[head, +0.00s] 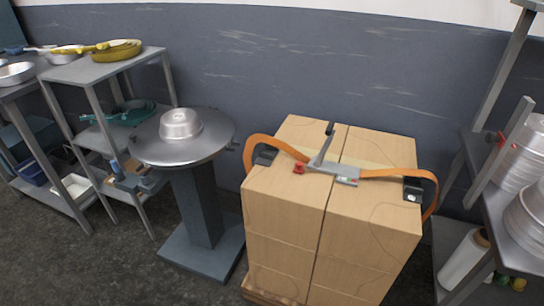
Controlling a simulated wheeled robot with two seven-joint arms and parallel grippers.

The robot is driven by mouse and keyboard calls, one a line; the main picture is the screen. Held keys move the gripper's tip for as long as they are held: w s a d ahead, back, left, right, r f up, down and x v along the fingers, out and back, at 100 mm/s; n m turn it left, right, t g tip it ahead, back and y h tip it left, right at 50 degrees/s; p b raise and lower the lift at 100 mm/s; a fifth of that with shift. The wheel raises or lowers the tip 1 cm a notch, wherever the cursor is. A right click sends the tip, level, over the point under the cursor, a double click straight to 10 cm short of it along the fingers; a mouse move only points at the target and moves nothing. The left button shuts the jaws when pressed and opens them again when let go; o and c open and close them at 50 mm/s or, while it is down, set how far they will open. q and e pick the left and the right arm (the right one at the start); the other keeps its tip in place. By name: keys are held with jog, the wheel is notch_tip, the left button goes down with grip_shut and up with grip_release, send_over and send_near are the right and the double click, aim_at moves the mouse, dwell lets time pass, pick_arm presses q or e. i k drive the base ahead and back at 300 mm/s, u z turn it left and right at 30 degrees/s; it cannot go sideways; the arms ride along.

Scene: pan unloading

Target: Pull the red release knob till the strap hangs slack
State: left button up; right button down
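An orange strap (388,173) runs over the top of a stack of cardboard boxes (285,195). It arches up in a loop at the left and bulges out past the right edge. A grey ratchet buckle (325,165) with a raised dark lever sits at the middle of the top. The red release knob (298,168) is at the buckle's left front. Dark corner pieces (412,190) lie under the strap at both sides. Neither of my grippers shows in the head view.
A round metal table (160,150) with an upturned silver pan (181,124) stands left of the boxes. Shelves with pans (117,50) are at the far left. A rack with stacked pans (525,150) stands at the right. Dark floor shows between the table and the boxes.

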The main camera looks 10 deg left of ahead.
aim_at(298, 169)
jog(key=u, duration=0.9)
jog(key=k, duration=1.15)
jog(key=u, duration=1.05)
jog(key=i, duration=1.4)
jog(key=z, duration=1.2)
jog(key=i, duration=1.1)
jog(key=z, duration=1.15)
